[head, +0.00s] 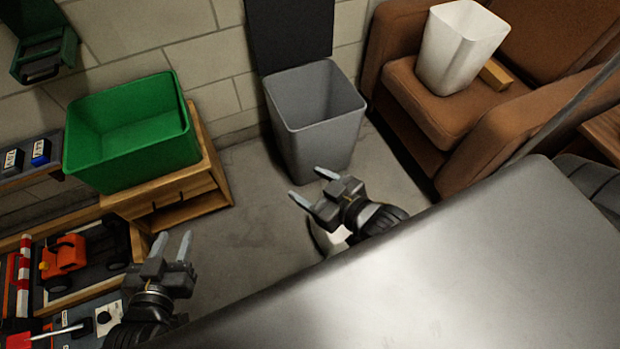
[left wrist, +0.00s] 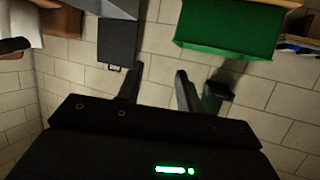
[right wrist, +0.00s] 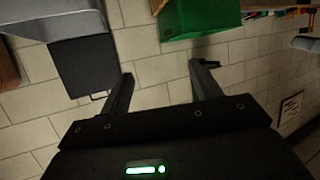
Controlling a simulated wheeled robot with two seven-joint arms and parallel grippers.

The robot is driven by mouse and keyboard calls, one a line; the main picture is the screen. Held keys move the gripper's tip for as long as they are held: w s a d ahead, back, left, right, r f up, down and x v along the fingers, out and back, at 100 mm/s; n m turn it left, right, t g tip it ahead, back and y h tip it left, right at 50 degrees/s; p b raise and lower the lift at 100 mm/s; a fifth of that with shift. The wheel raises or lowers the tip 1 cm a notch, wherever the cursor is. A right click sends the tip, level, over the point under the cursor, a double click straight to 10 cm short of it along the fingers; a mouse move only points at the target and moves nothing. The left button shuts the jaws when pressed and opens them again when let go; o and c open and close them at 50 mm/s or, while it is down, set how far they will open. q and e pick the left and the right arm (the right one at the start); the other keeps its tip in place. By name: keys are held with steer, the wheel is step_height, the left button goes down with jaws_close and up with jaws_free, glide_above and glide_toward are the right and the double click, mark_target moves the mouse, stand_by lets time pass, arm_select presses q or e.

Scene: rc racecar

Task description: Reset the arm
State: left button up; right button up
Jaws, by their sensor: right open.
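My left gripper (head: 174,246) is at the lower left of the head view, its two fingers apart with nothing between them. It also shows open and empty in the left wrist view (left wrist: 158,85). My right gripper (head: 306,186) is near the middle of the head view, in front of the grey bin. Its fingers are apart and empty, as the right wrist view (right wrist: 163,80) also shows. Both arms come from behind the large dark grey surface (head: 460,260), which hides most of them.
A green bin (head: 130,150) sits on a wooden cabinet (head: 175,195). A grey bin (head: 312,115) stands on the floor by the wall. A white bin (head: 460,45) rests on a brown armchair (head: 420,100). An orange toy car (head: 65,258) is at the left. Floor between is clear.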

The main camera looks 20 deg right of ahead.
arm_select(q)
steer(key=shift+r, duration=0.1)
